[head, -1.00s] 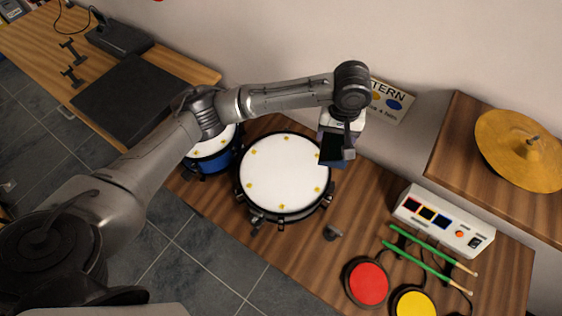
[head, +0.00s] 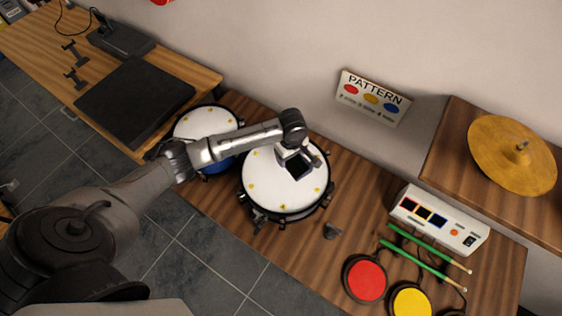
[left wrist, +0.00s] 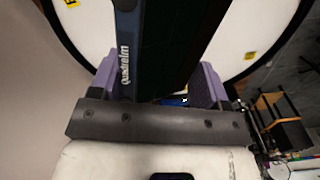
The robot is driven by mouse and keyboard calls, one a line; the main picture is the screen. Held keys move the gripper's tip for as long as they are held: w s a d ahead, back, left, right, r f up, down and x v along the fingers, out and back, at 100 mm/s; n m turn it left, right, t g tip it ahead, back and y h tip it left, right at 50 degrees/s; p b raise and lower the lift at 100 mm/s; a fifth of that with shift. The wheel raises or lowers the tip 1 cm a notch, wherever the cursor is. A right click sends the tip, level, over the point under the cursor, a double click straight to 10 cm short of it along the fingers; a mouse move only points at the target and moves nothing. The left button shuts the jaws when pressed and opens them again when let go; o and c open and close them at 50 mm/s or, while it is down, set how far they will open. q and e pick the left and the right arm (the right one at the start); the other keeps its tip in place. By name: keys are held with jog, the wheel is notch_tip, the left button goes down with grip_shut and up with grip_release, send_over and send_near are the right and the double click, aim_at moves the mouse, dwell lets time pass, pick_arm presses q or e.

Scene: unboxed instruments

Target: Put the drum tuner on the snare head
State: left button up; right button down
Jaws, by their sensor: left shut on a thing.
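The snare head (head: 265,188) is a white round drumhead with small yellow marks around its black rim, at the middle of the head view. It also fills much of the left wrist view (left wrist: 215,25). My left gripper (head: 291,155) hangs over the upper right part of this head. Its purple fingers (left wrist: 155,82) are shut on a dark, flat device marked "Quadrelm" (left wrist: 125,50), which I take to be the drum tuner (head: 298,166). The device overlaps the head in the picture; whether it touches cannot be told. My right gripper is not in view.
A blue drum (head: 207,122) stands left of the snare, partly behind my arm. A small grey object (head: 332,231) lies right of the snare. Further right are a white control box (head: 440,220), green sticks (head: 428,258) and red (head: 365,279) and yellow (head: 411,301) pads.

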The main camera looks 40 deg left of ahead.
pick_arm(q)
jog(key=s+a+f, duration=0.1)
jog(key=a+f, duration=0.1)
jog(key=shift+s+a, duration=0.3)
jog(key=shift+s, duration=0.05)
jog(key=shift+f+b, duration=0.35)
jog(key=shift+f, duration=1.6)
jog(key=shift+f, duration=0.1)
jog(key=o, duration=1)
